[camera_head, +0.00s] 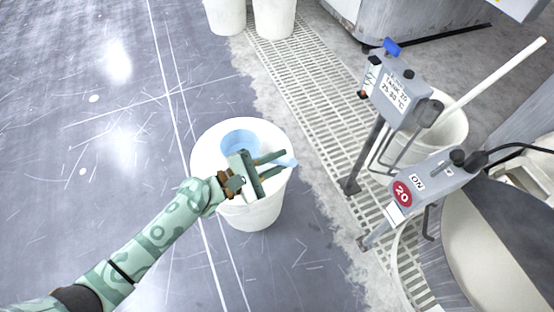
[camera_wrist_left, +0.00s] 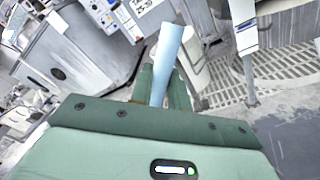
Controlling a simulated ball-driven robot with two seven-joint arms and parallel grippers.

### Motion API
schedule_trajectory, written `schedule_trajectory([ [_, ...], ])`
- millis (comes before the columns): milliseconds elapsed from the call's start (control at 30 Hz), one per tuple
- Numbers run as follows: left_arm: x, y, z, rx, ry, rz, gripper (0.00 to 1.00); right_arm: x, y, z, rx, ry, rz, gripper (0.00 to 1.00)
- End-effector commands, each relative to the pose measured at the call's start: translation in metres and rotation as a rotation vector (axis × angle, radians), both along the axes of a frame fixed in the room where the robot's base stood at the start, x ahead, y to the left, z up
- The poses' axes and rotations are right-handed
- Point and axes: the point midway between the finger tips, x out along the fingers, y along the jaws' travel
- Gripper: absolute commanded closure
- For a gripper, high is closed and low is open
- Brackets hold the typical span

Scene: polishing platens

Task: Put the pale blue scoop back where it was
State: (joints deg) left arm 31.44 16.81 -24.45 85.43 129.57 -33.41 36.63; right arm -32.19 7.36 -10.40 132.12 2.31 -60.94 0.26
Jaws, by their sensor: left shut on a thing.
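The pale blue scoop (camera_head: 239,138) shows at the white bucket (camera_head: 250,215) in the middle of the head view. My left gripper (camera_head: 276,165) is over the bucket and shut on the scoop's handle. In the left wrist view the scoop's pale blue handle (camera_wrist_left: 168,55) stands between the green fingers of my left gripper (camera_wrist_left: 165,85). My gripper hides part of the scoop. I cannot tell whether the cup touches the bucket's contents. My right gripper is not in view.
Two white buckets (camera_head: 273,18) stand at the top. A floor grating (camera_head: 310,75) runs right of the bucket. Grey control boxes on posts (camera_head: 400,92) and a round machine (camera_head: 500,240) stand at the right. Another white bucket (camera_head: 450,135) holds a long white rod. The left floor is clear.

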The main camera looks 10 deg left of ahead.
Motion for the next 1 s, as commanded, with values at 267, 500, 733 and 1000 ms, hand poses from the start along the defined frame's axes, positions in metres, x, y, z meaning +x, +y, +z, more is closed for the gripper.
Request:
schedule_trajectory([
  [267,0.0,0.0,-0.001,0.001,-0.001,0.0,0.61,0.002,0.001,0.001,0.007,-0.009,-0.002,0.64],
  [500,0.0,0.0,0.0,0.001,-0.001,0.0,0.61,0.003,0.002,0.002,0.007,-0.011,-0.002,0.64],
  [733,-0.019,0.022,0.003,0.002,-0.001,0.001,0.61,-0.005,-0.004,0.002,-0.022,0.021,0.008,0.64],
  [1000,-0.059,0.07,0.006,0.001,-0.002,0.001,0.61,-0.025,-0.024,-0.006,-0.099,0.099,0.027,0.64],
])
